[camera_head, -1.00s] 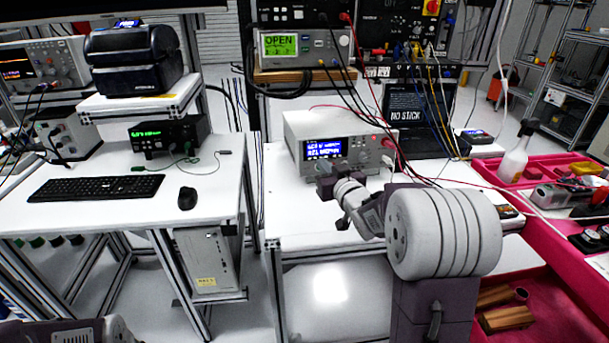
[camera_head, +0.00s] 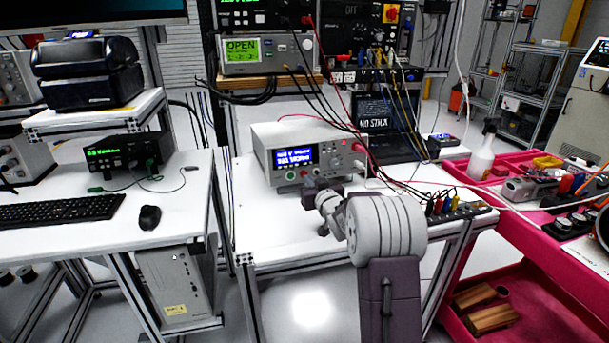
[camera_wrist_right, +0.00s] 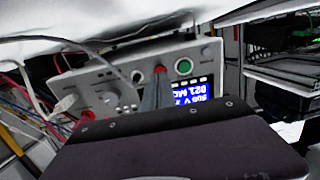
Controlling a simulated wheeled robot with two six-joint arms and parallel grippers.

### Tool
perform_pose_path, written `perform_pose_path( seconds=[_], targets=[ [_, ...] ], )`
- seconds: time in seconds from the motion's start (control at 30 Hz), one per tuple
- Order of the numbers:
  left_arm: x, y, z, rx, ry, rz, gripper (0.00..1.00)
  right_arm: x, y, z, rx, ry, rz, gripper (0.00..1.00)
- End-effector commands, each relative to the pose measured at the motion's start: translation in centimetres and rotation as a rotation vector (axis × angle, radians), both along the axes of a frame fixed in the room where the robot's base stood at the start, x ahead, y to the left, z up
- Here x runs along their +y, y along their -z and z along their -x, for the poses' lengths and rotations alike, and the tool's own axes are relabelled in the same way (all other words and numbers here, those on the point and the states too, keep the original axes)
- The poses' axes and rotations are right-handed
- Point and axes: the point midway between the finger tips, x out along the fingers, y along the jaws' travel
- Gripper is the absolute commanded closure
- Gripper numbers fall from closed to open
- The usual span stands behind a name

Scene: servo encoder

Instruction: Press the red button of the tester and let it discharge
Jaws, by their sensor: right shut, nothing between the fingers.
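The tester (camera_head: 268,140) is a white box with a lit blue display, standing on the middle white table. In the right wrist view, which shows it upside down, its front panel (camera_wrist_right: 210,50) has a red button (camera_wrist_right: 160,69) beside a green button (camera_wrist_right: 183,67). My right gripper (camera_head: 307,184) is at the lower front of the tester. Its fingers (camera_wrist_right: 157,84) are shut and empty, with their tips at the red button. I cannot tell whether they touch or press it. The display text (camera_wrist_right: 190,92) is hard to read. My left gripper is out of view.
Red and black leads run from the tester's right side. A laptop (camera_head: 378,115) and instruments stand behind it. Coloured plugs (camera_head: 440,207) lie at the table's right edge, next to a pink cart (camera_head: 540,235). The table left of the tester is clear.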

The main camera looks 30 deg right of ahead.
Motion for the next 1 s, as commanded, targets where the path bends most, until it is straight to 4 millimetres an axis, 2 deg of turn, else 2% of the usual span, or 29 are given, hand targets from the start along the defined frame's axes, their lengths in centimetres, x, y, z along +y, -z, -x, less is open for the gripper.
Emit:
perform_pose_path(
  seconds=[0.1,0.23,1.0],
  targets=[
    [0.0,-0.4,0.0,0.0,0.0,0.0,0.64,-0.2,0.0,-1.3,-0.001,-0.001,0.0,1.0],
    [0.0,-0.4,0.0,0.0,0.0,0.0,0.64,-0.3,0.2,-1.9,0.0,0.0,-0.001,1.0],
    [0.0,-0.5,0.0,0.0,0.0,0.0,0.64,-0.4,0.3,-2.4,0.0,0.0,-0.001,1.0]
  ],
)
